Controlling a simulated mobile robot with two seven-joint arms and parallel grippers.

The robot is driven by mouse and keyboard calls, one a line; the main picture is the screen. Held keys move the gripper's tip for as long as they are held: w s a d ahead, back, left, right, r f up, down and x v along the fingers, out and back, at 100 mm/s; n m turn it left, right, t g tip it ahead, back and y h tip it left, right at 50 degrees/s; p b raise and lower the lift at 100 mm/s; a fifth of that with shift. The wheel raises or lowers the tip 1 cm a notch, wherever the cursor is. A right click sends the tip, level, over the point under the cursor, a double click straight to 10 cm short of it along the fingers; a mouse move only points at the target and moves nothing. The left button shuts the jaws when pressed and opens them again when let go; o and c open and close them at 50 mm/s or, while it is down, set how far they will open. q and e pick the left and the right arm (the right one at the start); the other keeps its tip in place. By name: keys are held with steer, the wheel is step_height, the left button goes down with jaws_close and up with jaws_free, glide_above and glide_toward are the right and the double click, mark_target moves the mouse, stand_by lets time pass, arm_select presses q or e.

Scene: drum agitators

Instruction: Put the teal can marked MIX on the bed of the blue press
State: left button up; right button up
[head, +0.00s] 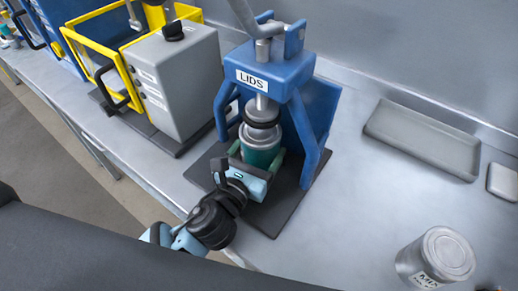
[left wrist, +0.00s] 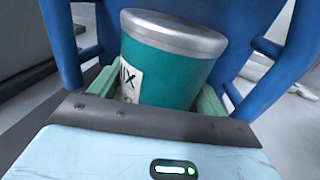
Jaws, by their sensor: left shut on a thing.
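The teal can (head: 262,152) with a silver lid stands inside the blue press (head: 278,78) marked LIDS, under the press's round ram (head: 262,124). In the left wrist view the teal can (left wrist: 175,68) fills the middle, a little tilted in the picture, with part of a white MIX label showing. My left gripper (head: 259,164) is shut on the can, its green fingers on either side of it. Whether the can's base touches the press bed (head: 285,205) is hidden by the gripper. My right gripper is not in view.
A silver can (head: 436,260) with a MIX label stands at the front right. A shallow grey tray (head: 422,138) lies at the back right. A grey machine with a yellow frame (head: 172,75) stands left of the press. The bench between press and tray is clear.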

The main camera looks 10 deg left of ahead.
arm_select(q)
steer(key=o, duration=1.3)
steer(key=shift+f, duration=0.1)
steer(key=shift+c, duration=0.2)
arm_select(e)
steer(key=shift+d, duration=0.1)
arm_select(q)
steer(key=shift+s, duration=0.25)
steer(key=b+v, duration=0.1)
steer(key=v, duration=0.9)
steer(key=shift+a, duration=0.1)
steer(key=shift+s+a, duration=0.15)
steer(key=shift+s, duration=0.6)
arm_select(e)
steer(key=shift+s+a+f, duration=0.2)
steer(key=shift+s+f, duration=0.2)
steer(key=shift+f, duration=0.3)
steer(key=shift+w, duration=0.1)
